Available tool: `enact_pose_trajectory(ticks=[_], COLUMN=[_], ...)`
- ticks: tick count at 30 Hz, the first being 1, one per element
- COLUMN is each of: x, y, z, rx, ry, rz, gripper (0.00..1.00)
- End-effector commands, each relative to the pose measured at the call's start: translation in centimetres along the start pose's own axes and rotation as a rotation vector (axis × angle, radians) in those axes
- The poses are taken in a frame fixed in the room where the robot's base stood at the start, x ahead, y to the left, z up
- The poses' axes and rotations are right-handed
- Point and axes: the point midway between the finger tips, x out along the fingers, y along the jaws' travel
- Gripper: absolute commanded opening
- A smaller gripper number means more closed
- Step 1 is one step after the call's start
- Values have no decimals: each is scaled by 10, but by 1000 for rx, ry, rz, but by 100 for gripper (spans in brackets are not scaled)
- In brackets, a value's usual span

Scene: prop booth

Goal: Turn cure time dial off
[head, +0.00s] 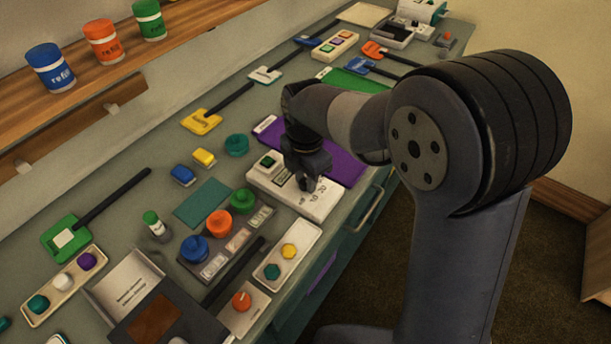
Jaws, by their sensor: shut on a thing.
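A white control box (318,205) stands on the bench near its front edge. It has a green button (268,161) at its left end and printed numbers, "10" and "20" among them, on its top. My gripper (306,182) points down at the top of this box, with its fingers over the cure time dial. It is shut on the dial. The dial itself is hidden by the fingers, so where it points cannot be seen.
A purple mat (340,160) lies just behind the box. Blue, orange and green pots (217,223) stand left of the box. A drawer handle (370,207) juts from the bench front.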

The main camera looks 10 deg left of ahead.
Motion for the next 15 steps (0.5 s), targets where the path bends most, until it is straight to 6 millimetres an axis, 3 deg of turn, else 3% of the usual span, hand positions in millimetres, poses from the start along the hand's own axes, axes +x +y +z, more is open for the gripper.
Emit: enact_pose_trajectory(ticks=[15], x=[-1], y=[0], z=[0], rx=[386], ry=[0], rz=[-1], gripper=[4])
